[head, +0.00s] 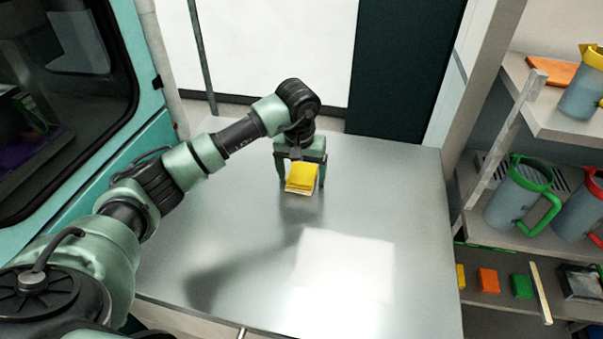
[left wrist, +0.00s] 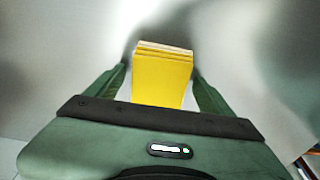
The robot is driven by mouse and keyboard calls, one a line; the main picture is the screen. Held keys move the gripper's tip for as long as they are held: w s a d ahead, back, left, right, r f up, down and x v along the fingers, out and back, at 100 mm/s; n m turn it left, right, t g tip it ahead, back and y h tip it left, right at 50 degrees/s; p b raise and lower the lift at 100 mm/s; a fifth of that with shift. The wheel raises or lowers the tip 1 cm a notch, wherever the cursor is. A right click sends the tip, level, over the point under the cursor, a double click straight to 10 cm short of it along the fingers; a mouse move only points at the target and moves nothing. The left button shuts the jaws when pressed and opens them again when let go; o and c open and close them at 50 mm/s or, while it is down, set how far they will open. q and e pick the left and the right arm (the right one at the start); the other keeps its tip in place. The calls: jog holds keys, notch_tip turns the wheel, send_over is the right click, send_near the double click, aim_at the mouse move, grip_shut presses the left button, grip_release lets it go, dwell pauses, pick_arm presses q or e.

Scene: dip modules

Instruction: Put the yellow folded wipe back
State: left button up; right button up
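The yellow folded wipe (head: 302,177) is a small layered block at the far middle of the metal table. It also shows in the left wrist view (left wrist: 162,80), with its folded layers at the far edge. My left gripper (head: 301,184) points down over it, one finger on each side. In the left wrist view the left gripper (left wrist: 160,72) is open, with a narrow gap between the wipe and the left finger; the right finger is very close to it. Whether the wipe rests on the table is hard to tell. My right gripper is not in view.
The metal table (head: 230,240) is otherwise bare, with a bright reflection. At right, a shelf rack holds a green-handled jug (head: 520,190), a red-handled jug (head: 582,205) and a yellow-topped jug (head: 583,88). A lower shelf holds orange (head: 488,280) and green (head: 521,286) blocks.

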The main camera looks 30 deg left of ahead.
aim_at(300, 180)
pick_arm(q)
jog(key=shift+r, duration=0.3)
notch_tip(300, 180, up, 12)
jog(key=s+b, duration=0.1)
jog(key=b, duration=0.1)
jog(key=shift+s+d+f+b, duration=0.2)
jog(key=shift+s+d+b, duration=0.1)
jog(key=shift+s, duration=0.1)
